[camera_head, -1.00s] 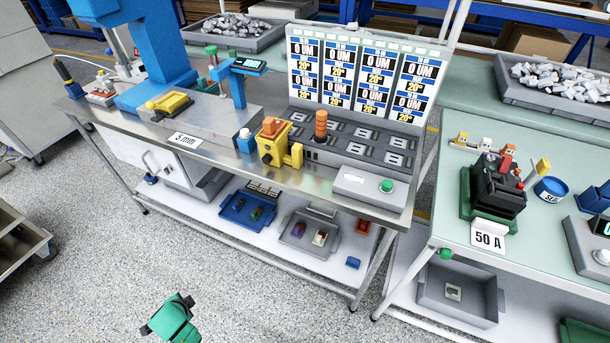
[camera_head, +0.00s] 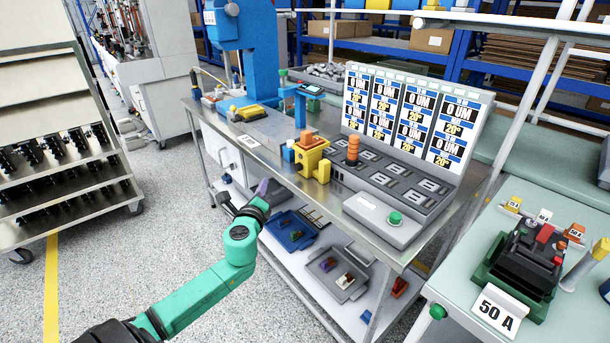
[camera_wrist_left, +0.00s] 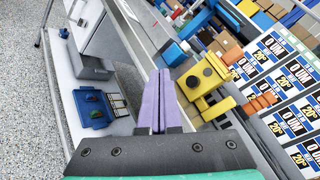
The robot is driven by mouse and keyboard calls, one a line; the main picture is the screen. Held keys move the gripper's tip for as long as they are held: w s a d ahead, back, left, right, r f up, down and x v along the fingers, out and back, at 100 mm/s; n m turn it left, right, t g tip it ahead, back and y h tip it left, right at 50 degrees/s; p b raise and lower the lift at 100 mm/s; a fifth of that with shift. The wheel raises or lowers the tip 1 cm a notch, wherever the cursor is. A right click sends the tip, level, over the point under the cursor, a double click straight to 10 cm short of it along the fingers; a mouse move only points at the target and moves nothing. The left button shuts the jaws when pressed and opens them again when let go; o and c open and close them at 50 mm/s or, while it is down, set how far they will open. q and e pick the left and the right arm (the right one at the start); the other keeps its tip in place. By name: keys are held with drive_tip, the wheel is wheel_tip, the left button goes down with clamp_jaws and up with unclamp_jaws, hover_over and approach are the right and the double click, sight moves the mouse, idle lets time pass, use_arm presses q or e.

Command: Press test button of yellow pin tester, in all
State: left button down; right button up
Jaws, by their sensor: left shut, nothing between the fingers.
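The yellow tester (camera_head: 313,158) stands on the front part of the steel bench, with an orange part on top and a yellow block at its right. In the left wrist view the yellow tester (camera_wrist_left: 205,84) shows dark round spots on its face; I cannot tell which is the test button. My left gripper (camera_head: 263,187) is in front of the bench edge, left of and apart from the tester. Its purple fingers (camera_wrist_left: 160,76) are shut and empty. My right gripper is not in view.
The steel bench (camera_head: 217,123) also carries a grey box with a green button (camera_head: 395,218), an orange cylinder (camera_head: 353,149) and a display panel (camera_head: 410,115). Bins, including a blue one (camera_head: 288,230), sit on the shelf below. A second table with a 50 A card (camera_head: 497,311) stands right.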

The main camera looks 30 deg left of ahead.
sight(293, 182)
use_arm(q)
drive_tip(key=w, duration=0.2)
drive_tip(key=w+d+b, duration=0.1)
drive_tip(key=w, duration=0.2)
drive_tip(key=w+d, duration=0.1)
drive_tip(key=w, duration=0.2)
drive_tip(key=shift+w+d+f, duration=0.1)
drive_tip(key=shift+w+f, duration=0.05)
drive_tip(key=shift+w, duration=0.1)
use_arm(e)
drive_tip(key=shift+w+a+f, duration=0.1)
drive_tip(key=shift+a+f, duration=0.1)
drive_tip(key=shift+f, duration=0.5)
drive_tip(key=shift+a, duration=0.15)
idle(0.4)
use_arm(q)
drive_tip(key=shift+w, duration=0.1)
idle(0.6)
drive_tip(key=shift+w+d, duration=0.15)
drive_tip(key=shift+w, duration=0.15)
